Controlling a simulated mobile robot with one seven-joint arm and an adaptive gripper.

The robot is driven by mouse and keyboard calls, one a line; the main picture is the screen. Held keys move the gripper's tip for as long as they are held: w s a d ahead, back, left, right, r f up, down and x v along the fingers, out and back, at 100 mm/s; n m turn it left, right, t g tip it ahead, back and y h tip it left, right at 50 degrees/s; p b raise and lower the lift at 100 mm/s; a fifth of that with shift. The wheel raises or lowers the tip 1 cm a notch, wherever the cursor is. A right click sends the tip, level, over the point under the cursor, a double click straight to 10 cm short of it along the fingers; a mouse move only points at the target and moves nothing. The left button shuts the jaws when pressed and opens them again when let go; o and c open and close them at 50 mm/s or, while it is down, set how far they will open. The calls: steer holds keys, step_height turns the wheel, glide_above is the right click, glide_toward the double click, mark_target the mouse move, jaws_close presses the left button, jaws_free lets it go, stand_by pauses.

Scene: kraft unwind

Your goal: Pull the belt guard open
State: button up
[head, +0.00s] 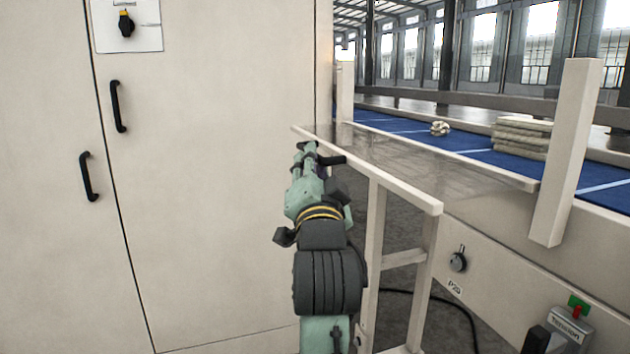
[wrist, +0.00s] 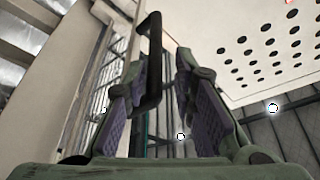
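The belt guard (head: 430,160) looks like a clear panel in a pale frame, lying across the near side of the blue belt (head: 475,150). A black handle (head: 333,160) shows at its left end, partly hidden by my gripper (head: 307,152). In the wrist view the black bar handle (wrist: 153,62) stands upright between the two fingers of my gripper (wrist: 157,50).
A large cream cabinet (head: 220,200) with black handles stands close on the left. A pale railing frame (head: 373,250) stands right beside my arm. A slanted pale post (head: 566,150) and a stack of sheets (head: 522,137) are at the right. A black cable (head: 440,298) lies on the floor.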

steer(key=v, duration=0.5)
steer(key=shift+s+f, duration=0.1)
steer(key=shift+s, duration=0.25)
